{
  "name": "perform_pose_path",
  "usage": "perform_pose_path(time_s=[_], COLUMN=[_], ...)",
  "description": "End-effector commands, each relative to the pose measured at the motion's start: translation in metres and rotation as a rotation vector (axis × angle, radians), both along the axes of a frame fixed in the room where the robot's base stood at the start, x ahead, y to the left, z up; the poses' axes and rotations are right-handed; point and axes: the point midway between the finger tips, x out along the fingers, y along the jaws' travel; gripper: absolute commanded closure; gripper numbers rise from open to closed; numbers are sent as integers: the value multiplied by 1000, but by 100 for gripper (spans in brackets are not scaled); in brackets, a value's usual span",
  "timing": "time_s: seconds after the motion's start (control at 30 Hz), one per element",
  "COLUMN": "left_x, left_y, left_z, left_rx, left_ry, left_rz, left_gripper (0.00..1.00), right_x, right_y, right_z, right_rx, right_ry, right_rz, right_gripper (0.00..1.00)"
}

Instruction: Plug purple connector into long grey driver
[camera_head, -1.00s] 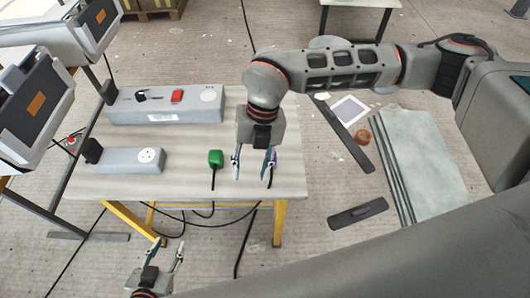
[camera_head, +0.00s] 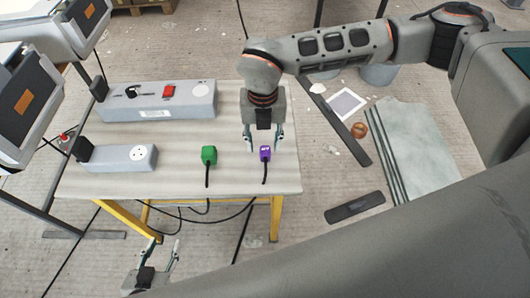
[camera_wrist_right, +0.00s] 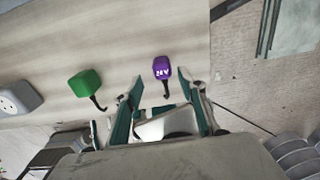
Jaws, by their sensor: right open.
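The purple connector (camera_head: 265,153) stands on the table near its right edge, with a black cable running off the front. It also shows in the right wrist view (camera_wrist_right: 161,68), beyond the fingertips. My right gripper (camera_head: 264,148) is open, its fingers pointing at the connector from behind and above; no grip on it shows. In the right wrist view, its fingers (camera_wrist_right: 160,88) are spread and empty. The long grey driver (camera_head: 160,104) lies at the back left of the table, with a red switch and a round socket at its right end. My left gripper (camera_head: 163,251) is open and empty, below the table's front edge.
A green connector (camera_head: 208,155) with a cable stands left of the purple one. A shorter grey driver (camera_head: 118,158) with a round socket lies at the table's left. Cables hang below the front edge. The table (camera_head: 180,182) is clear along its front.

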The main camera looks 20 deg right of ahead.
Motion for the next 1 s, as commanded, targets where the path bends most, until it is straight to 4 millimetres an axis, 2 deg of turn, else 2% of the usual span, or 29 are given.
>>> perform_pose_path(time_s=[0.33,0.47,0.7,1.0], left_x=[1,1,0,3], left_y=[0,0,0,1], left_z=[2,0,-3,1], left_rx=[1,1,4,5], left_ry=[-3,-3,0,-9], left_rz=[-1,-1,-1,-1], left_gripper=[60,60,60,60], right_x=[0,1,2,3], right_y=[0,-3,-6,-6], right_z=[-3,-16,-49,-52], right_rx=[1,0,0,1], right_ry=[0,2,3,0], right_rz=[0,0,1,1], right_gripper=[60,60,60,60])
